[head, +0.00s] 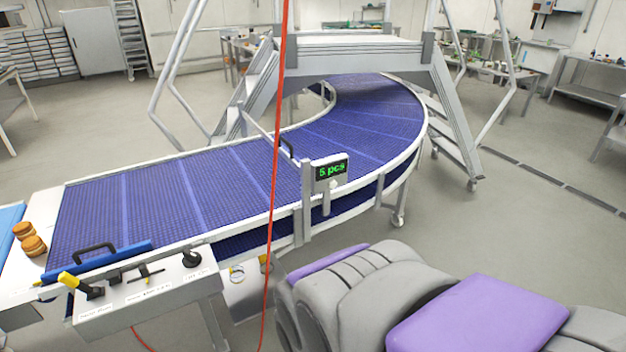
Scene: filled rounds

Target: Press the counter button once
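The counter (331,171) is a small light-grey box with a dark display showing a green number and "pcs". It stands on a post at the outer edge of the curved blue conveyor. A small pale round button (334,184) seems to sit on its front under the display; it is too small to tell its state. My grey and purple arm fills the lower right, nearer than the counter and apart from it in the picture. My gripper is not in view.
The blue conveyor (170,200) curves under a stepped metal crossover (360,55). A red cable (275,160) hangs just left of the counter. Floor right of the conveyor is clear.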

